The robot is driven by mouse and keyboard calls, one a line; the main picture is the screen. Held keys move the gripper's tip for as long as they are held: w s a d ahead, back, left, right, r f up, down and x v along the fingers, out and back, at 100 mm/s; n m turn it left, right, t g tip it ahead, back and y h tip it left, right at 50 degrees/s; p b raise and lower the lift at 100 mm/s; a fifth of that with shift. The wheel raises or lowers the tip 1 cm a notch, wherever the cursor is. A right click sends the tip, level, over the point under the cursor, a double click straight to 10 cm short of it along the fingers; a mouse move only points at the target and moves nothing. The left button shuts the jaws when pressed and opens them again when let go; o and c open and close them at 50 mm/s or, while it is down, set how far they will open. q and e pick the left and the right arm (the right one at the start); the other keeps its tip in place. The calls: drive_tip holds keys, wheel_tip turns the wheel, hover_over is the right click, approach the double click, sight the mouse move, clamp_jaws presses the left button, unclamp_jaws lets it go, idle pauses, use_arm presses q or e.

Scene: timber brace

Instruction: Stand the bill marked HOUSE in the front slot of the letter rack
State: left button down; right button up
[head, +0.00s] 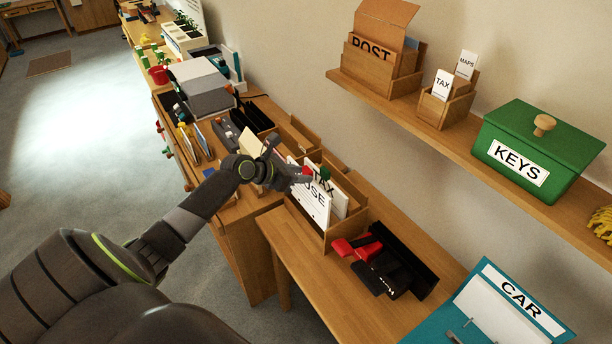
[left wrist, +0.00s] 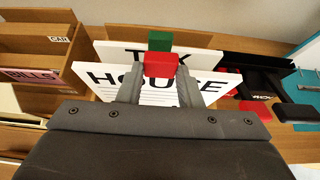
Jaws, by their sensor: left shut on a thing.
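The white bill marked HOUSE (head: 312,203) has a red clip (head: 306,171) on its top edge. My left gripper (head: 301,174) is shut on that clip; in the left wrist view its fingers flank the red clip (left wrist: 160,65) above the HOUSE lettering (left wrist: 155,84). The bill stands roughly upright at the front of the wooden letter rack (head: 338,233). Its lower edge is hard to see, so I cannot tell whether it is seated in the front slot. Behind it stands a bill marked TAX (head: 339,203) with a green clip (head: 325,173). My right gripper is not in view.
A red and black stapler-like group (head: 385,263) lies right of the rack. A teal CAR folder (head: 510,310) is at the front right. A wooden box labelled BILLS (left wrist: 35,77) stands left of the rack. The shelf above holds a green KEYS box (head: 535,150).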

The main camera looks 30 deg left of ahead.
use_arm(q)
drive_tip(key=shift+r, duration=0.1)
idle(0.3)
drive_tip(key=shift+r+p, duration=0.1)
drive_tip(key=shift+p, duration=0.6)
wheel_tip(320, 180, down, 2)
drive_tip(key=shift+f, duration=0.1)
drive_tip(key=shift+p, duration=0.4)
idle(0.7)
